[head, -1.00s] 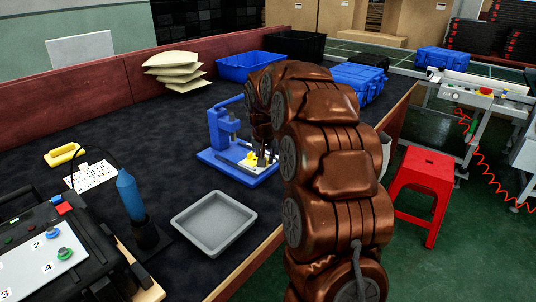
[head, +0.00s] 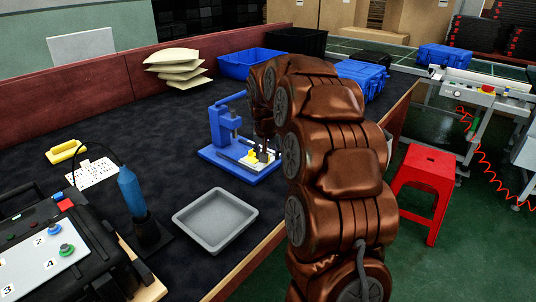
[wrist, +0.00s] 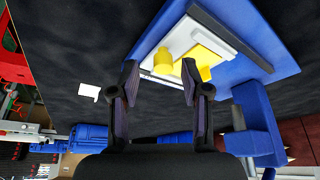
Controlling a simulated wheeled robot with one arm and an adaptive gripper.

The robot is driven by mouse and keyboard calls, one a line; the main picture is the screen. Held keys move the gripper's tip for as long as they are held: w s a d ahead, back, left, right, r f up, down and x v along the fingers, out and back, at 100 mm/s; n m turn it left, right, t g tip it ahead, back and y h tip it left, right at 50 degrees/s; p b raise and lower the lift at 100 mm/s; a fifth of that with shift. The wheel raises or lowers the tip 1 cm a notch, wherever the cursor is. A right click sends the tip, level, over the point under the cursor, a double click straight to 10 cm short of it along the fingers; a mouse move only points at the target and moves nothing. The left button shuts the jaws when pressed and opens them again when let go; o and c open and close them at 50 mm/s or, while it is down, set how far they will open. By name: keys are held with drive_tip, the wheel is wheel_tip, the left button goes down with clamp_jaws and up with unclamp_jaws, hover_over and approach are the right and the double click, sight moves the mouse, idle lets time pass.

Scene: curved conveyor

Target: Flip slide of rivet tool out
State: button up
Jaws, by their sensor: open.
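The blue rivet tool (head: 224,126) stands on the dark table, with an upright press column on a flat blue base. On its base lies the white slide (wrist: 184,38) with a yellow plate and an upright yellow knob (wrist: 163,63). My gripper (wrist: 160,83) is open and empty in the wrist view. Its two fingertips are spread around the knob's position in the picture, with the knob just beyond them; I cannot tell whether they touch it. In the head view my arm hides much of the gripper, beside the tool's right side.
A grey tray (head: 215,219) lies in front of the tool. A blue cylindrical tool (head: 131,193) stands in a dark holder near the control box (head: 60,256). Blue bin (head: 241,67) and stacked pouches (head: 177,70) lie behind. A red stool (head: 425,185) stands right of the table.

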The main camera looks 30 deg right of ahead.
drive_tip(key=v, duration=1.1)
drive_tip(key=shift+a, duration=0.15)
